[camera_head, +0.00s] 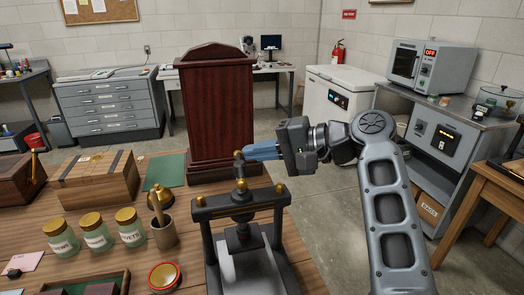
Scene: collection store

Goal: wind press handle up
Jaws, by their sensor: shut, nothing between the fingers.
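The black press (257,206) stands on the wooden bench at bottom centre, with a flat bed, two posts and a crossbeam with brass caps. Its handle (240,170) sits on top of the spindle above the crossbeam, with knobbed ends; it appears to run roughly away from me. My gripper (247,153) reaches in from the right with its blue fingers shut and nothing between them. The fingertips are beside the handle's far end. I cannot tell whether they touch it. The fingers partly cover that end.
A dark red wooden cabinet (215,110) stands close behind the press and gripper. Left of the press are a mortar with pestle (165,233), brass-lidded jars (97,238), a red-rimmed dish (164,276) and a wooden box (95,183). Open floor (330,215) lies to the right.

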